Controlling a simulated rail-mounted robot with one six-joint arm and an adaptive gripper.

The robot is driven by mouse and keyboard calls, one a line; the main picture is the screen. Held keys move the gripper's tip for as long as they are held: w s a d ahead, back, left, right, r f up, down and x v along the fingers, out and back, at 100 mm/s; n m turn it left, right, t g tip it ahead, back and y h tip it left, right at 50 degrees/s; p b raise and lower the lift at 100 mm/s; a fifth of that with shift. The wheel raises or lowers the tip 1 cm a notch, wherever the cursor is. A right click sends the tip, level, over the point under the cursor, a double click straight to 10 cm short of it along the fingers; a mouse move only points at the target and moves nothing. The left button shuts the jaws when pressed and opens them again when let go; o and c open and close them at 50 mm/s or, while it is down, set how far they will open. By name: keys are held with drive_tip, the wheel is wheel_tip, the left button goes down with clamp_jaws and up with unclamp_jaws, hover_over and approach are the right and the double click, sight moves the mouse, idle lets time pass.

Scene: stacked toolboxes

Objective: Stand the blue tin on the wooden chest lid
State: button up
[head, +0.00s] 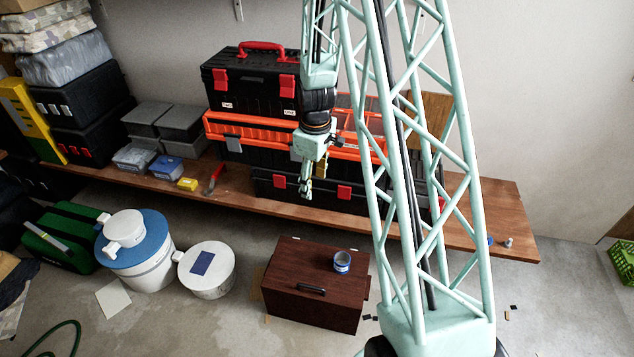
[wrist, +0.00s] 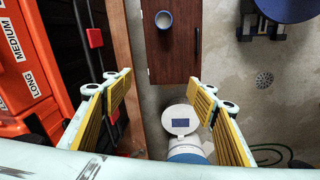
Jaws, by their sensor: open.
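The blue tin (head: 342,262) stands upright on the lid of the dark wooden chest (head: 293,272), towards the lid's right side. The chest sits on the floor with its lid closed. In the wrist view the tin (wrist: 164,20) appears from above on the chest lid (wrist: 172,58), near the top of the picture. My gripper (head: 305,190) hangs in front of the stacked toolboxes, up and left of the tin in the head view and apart from it. In the wrist view its yellow-padded fingers (wrist: 164,92) are spread wide with nothing between them.
Orange and black toolboxes (head: 228,134) stack on the wooden shelf (head: 510,217) behind the chest. White round containers (head: 207,270) stand on the floor to its left. Boxes and a yellow item (head: 187,184) sit on the shelf's left part. Floor in front of the chest is clear.

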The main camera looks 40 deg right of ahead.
drive_tip(key=s+a+r+m, duration=0.1)
drive_tip(key=s+a+r, duration=0.35)
drive_tip(key=r, duration=0.55)
drive_tip(key=s+a+r+m+t, duration=0.1)
drive_tip(key=s+a+r, duration=0.2)
drive_tip(key=a+r, duration=0.5)
drive_tip(key=s+a+r+m, duration=0.1)
drive_tip(key=s+a+r, duration=0.25)
drive_tip(key=r, duration=0.85)
drive_tip(key=s+a+r+m, duration=0.1)
drive_tip(key=s+a+r, duration=0.2)
drive_tip(key=s, duration=0.5)
drive_tip(key=s+a+r+t, duration=0.1)
drive_tip(key=s+a+r, duration=0.2)
drive_tip(key=s, duration=0.6)
drive_tip(key=s+a+r+m, duration=0.1)
drive_tip(key=s+a+r, duration=0.2)
drive_tip(key=s, duration=0.6)
wheel_tip(320, 180, up, 2)
drive_tip(key=shift+s+a+r+m+t, duration=0.1)
drive_tip(key=shift+s+a+m+t, duration=0.05)
drive_tip(key=shift+m+t, duration=0.2)
